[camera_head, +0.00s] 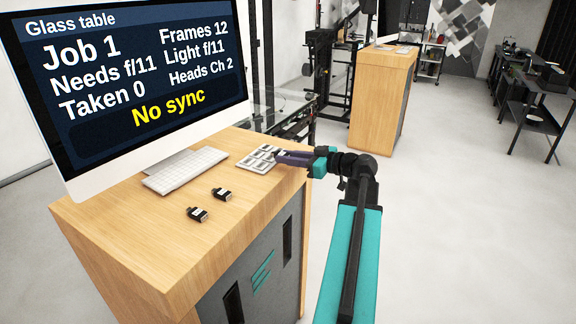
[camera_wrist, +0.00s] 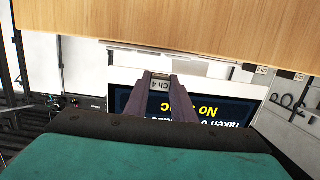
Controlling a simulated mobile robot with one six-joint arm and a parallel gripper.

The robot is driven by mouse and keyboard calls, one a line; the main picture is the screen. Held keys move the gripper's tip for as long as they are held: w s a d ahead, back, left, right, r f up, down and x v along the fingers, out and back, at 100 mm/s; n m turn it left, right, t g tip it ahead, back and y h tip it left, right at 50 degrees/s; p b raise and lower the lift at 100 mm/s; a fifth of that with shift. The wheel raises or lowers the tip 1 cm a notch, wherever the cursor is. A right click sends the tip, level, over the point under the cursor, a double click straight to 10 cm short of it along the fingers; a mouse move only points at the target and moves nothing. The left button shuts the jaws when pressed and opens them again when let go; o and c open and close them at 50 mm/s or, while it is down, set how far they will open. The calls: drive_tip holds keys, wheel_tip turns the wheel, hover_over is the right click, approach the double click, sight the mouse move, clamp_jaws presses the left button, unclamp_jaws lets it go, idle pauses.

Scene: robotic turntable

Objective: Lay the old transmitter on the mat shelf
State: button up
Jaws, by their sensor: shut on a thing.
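My gripper (camera_head: 277,155) reaches in from the right over the far right part of the wooden desk top, its purple fingers pointing left. In the wrist view my gripper (camera_wrist: 159,78) is shut on a small transmitter (camera_wrist: 160,85) with a white label reading "Ch 4". The held transmitter is hard to pick out in the head view. A light grey panel (camera_head: 252,163) with several dark-marked cells lies on the desk at the fingertips; whether the fingers touch it cannot be told. I cannot pick out a mat shelf for certain.
Two small black devices with white labels, one nearer (camera_head: 197,214) and one farther (camera_head: 221,194), lie on the desk (camera_head: 130,240). A white keyboard (camera_head: 185,170) lies behind them, below a large monitor (camera_head: 130,90) reading "No sync". Another wooden cabinet (camera_head: 380,95) stands behind. Open floor lies right.

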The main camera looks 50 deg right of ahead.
sight(288, 171)
drive_tip(key=shift+f+p, duration=0.5)
drive_tip(key=shift+f, duration=1)
drive_tip(key=shift+s+f, duration=0.1)
drive_tip(key=shift+f, duration=0.6)
drive_tip(key=o, duration=1)
drive_tip(key=shift+a+f, duration=0.1)
drive_tip(key=shift+r, duration=0.65)
drive_tip(key=shift+r+b+v, duration=0.2)
drive_tip(key=shift+b+v, duration=1.3)
drive_tip(key=shift+v, duration=4.5)
drive_tip(key=shift+o, duration=0.7)
